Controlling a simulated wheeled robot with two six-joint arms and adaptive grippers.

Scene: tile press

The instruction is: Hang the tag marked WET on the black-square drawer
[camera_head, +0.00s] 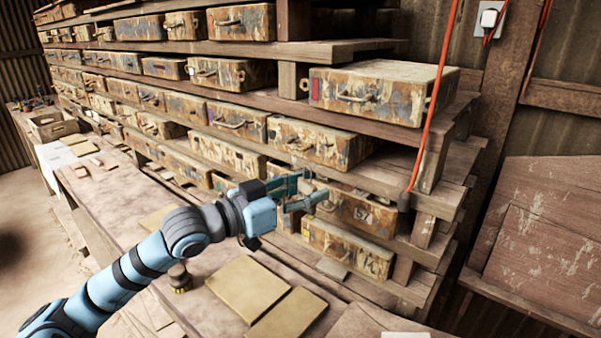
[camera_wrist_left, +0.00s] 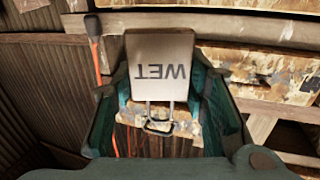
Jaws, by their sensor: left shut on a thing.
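A pale tag marked WET (camera_wrist_left: 160,68) shows between the fingers of my left gripper (camera_wrist_left: 160,118) in the left wrist view; its lettering is upside down there. Below the lettering are two thin strips and a dark wire loop (camera_wrist_left: 159,127); I cannot tell whether the loop is part of the tag. In the head view my left gripper (camera_head: 306,192) is shut in front of the lower right drawers, and the tag is not clear. A low drawer (camera_head: 350,248) lies just below it. I cannot make out a black square on any drawer. My right gripper is out of view.
Stained drawers with wire pulls fill the shelves; one (camera_head: 372,92) at upper right has a red mark. An orange cord (camera_head: 432,105) hangs at the shelf's right end. Flat boards (camera_head: 247,288) lie on the bench below my left arm. A wooden panel (camera_head: 545,245) stands right.

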